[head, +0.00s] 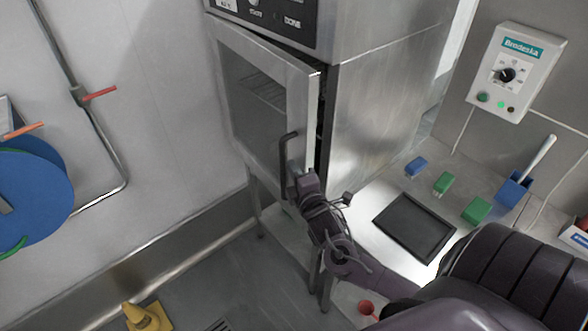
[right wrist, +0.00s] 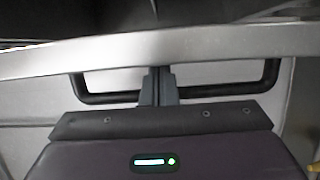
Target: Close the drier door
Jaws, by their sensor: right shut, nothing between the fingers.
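The drier door (head: 262,95) is a steel frame with a glass pane on the front of the steel drier (head: 375,110). It stands slightly ajar, with a dark gap along its right edge. A dark bar handle (head: 284,165) is on that side. My right gripper (head: 300,176) is at the handle, close to the door's lower right edge. In the right wrist view its shut, empty fingers (right wrist: 158,88) point at the door frame (right wrist: 200,50), in front of the black handle (right wrist: 110,97). I cannot tell whether they touch it. My left gripper is not in view.
A black tray (head: 414,227), blue and green blocks (head: 476,210) and a blue scoop holder (head: 514,188) are on the counter at right. A blue reel (head: 32,190) hangs at far left.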

